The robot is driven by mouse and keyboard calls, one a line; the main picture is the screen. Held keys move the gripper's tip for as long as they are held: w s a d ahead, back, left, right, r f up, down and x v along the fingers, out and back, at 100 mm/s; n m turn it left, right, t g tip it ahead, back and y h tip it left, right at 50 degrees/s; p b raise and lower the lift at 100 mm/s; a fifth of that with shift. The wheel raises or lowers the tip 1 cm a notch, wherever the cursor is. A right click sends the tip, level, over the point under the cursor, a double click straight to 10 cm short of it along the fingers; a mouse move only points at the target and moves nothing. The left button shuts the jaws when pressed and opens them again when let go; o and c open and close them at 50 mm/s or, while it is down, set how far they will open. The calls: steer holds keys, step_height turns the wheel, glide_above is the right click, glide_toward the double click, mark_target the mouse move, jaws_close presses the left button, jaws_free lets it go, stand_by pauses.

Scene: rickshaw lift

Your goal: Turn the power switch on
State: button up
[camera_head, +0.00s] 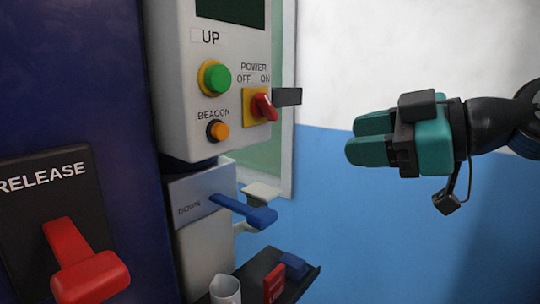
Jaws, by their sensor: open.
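The power switch is a red rotary knob (264,107) on a yellow plate (249,106), low on the right of a light grey control box (175,70). The labels OFF and ON are printed above it, OFF on the left and ON on the right. I cannot tell which label the knob points to. A dark grey block (288,97) shows just right of the knob; I cannot tell whether it is joined to it. My gripper (359,137), with teal fingers, is open and empty. It is right of the switch and slightly lower in the picture, apart from it.
A green UP button (216,77) and an orange BEACON button (218,131) are left of the switch. Below are a blue DOWN lever (245,211), a dark tray (300,281) and a white cup (225,290). A red RELEASE lever (85,270) is at lower left.

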step_height(320, 180, up, 2)
steer(key=w+d+n+t+y+b, duration=0.2)
steer(key=t, duration=0.1)
steer(key=p, duration=0.7)
glide_toward(272, 108)
steer(key=x, duration=0.9)
steer(key=shift+a, duration=0.15)
jaws_close()
